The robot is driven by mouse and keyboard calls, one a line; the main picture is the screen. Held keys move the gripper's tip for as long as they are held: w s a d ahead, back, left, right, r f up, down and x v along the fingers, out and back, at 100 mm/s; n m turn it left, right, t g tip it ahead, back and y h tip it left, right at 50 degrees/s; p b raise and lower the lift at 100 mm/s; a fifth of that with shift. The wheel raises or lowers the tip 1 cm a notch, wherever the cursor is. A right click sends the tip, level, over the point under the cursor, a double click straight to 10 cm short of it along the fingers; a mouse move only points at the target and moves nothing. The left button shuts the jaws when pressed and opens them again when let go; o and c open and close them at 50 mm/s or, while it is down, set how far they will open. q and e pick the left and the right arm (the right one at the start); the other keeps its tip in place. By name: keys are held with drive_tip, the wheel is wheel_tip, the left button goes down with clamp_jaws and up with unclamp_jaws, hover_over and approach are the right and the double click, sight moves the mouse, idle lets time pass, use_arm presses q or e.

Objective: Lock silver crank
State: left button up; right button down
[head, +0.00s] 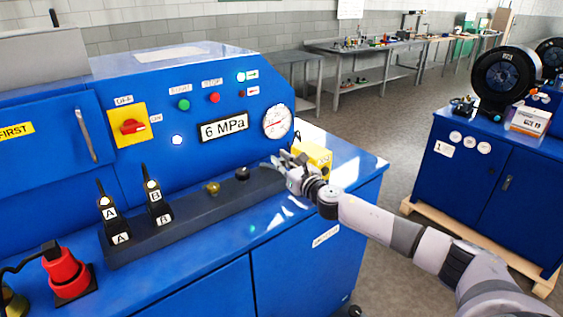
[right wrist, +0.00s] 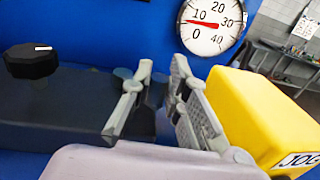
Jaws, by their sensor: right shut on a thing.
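My right gripper (head: 281,162) reaches in from the right over the right end of the dark control strip on the blue machine. Its fingers also show in the right wrist view (right wrist: 160,95), closed in at that end of the strip, beside a yellow box. The silver crank (head: 266,165) is there, mostly hidden by the fingers; only a small pale part shows. The gripper is shut on it. The crank's exact angle cannot be told. My left gripper is not in view.
The dark strip (head: 180,231) also bears a black knob (head: 242,173), a brass knob (head: 212,188) and levers A and B. The yellow box (head: 315,157) stands close right of the gripper. A pressure gauge (head: 276,121) is above.

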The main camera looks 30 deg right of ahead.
drive_tip(key=shift+f+y+b, duration=0.15)
drive_tip(key=shift+y+b, duration=0.25)
drive_tip(key=shift+w+d+n+y+b, duration=0.15)
drive_tip(key=shift+w+n+y+b, duration=0.05)
drive_tip(key=shift+n+y+b, duration=0.45)
drive_tip(key=shift+r, duration=0.2)
drive_tip(key=c, duration=1.6)
unclamp_jaws()
drive_tip(key=shift+o, duration=0.2)
drive_tip(key=shift+f, duration=0.1)
